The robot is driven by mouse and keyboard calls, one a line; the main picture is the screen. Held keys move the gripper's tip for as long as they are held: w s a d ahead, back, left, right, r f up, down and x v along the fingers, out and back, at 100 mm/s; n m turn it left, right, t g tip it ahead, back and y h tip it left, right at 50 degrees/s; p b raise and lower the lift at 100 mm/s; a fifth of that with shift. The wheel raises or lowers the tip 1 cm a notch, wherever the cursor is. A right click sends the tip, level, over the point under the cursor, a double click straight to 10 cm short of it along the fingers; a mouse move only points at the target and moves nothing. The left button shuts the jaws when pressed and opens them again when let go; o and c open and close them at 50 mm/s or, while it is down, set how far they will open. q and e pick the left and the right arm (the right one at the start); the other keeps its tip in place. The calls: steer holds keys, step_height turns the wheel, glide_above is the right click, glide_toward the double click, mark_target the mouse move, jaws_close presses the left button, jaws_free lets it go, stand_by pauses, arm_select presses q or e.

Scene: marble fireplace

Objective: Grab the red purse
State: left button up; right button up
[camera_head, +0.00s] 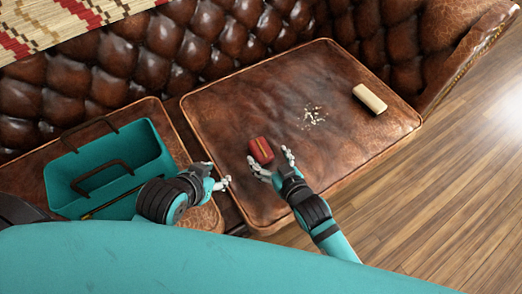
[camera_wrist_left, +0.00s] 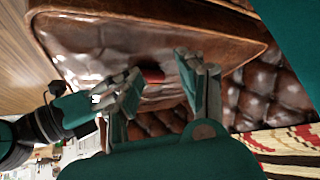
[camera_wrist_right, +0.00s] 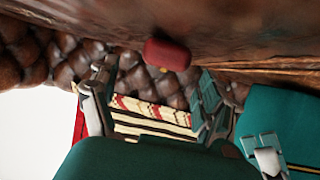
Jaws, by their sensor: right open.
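The small red purse (camera_head: 261,150) lies on the brown leather cushion, near its front edge. In the right wrist view the purse (camera_wrist_right: 167,54) is ahead of the fingers, between their lines and beyond the tips. My right gripper (camera_head: 272,166) is open and empty, its fingers spread at the near side of the purse; I cannot tell whether they touch it. My left gripper (camera_head: 217,178) is left of the purse, by the gap between the cushions, with fingers apart and nothing held.
A teal open carrier with dark handles (camera_head: 108,165) stands on the left cushion. A cream roll (camera_head: 370,98) and pale crumbs (camera_head: 313,116) lie on the large cushion (camera_head: 235,110). The tufted sofa back (camera_head: 190,50) rises behind. Wooden floor (camera_head: 440,200) is clear at right.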

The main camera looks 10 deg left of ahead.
mark_target(261, 149)
steer(key=b+x, duration=0.1)
steer(key=x, duration=0.3)
steer(key=shift+s+a+r, duration=0.1)
steer(key=shift+a, duration=0.1)
arm_select(q)
steer(key=w+d+r+t+h, duration=0.1)
steer(key=w+d+r+t, duration=0.1)
steer(key=w+r+t, duration=0.2)
steer(key=shift+w+d+r+t, duration=0.2)
steer(key=shift+w+r+t, duration=0.35)
steer(key=shift+w, duration=0.55)
steer(key=shift+r, duration=0.1)
arm_select(e)
steer(key=c, duration=1.3)
arm_select(q)
steer(key=shift+s+g, duration=0.1)
steer(key=shift+g, duration=0.15)
arm_select(e)
steer(key=shift+r, duration=0.15)
